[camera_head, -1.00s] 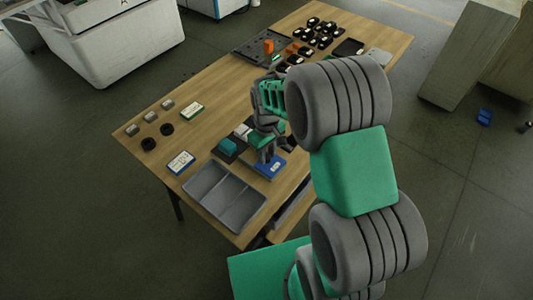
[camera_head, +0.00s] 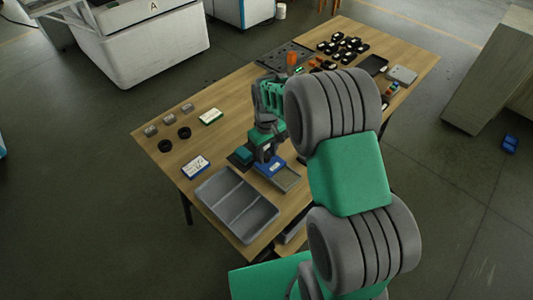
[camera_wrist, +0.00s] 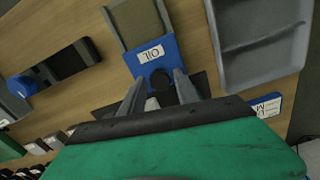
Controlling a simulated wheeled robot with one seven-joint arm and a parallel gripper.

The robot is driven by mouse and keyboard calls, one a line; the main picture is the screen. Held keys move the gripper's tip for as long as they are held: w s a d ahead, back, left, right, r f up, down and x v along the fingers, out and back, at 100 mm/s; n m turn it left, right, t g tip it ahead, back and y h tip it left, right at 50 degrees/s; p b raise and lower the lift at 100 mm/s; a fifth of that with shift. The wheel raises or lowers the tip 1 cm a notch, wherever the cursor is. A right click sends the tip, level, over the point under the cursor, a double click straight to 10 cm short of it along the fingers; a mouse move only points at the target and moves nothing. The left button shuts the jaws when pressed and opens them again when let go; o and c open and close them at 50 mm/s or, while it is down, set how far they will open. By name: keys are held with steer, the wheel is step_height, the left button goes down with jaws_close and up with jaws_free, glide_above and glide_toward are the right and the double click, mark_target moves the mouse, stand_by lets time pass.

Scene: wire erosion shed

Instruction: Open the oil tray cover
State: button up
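The oil tray cover (camera_wrist: 143,60) is a blue plate with a white label reading OIL and a dark round knob (camera_wrist: 160,78). In the head view the cover (camera_head: 270,168) is partly behind my arm. It is slid part of the way off the tray (camera_wrist: 136,22), whose brownish-grey inside shows beyond one edge. The tray's uncovered end (camera_head: 287,180) also shows in the head view. My gripper (camera_wrist: 159,76) has one finger on each side of the knob and appears shut on it. Finger contact is hard to see. My gripper (camera_head: 264,158) is low over the cover.
A grey divided bin (camera_head: 236,205) stands near the table's front edge, beside the tray. Several black parts (camera_head: 345,45) and an orange piece (camera_head: 292,58) are at the far end.

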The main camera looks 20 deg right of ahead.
mark_target(267, 156)
steer(key=shift+o, duration=1.1)
step_height(267, 156, up, 8)
steer(key=shift+f+b, duration=0.1)
steer(key=shift+b, duration=0.35)
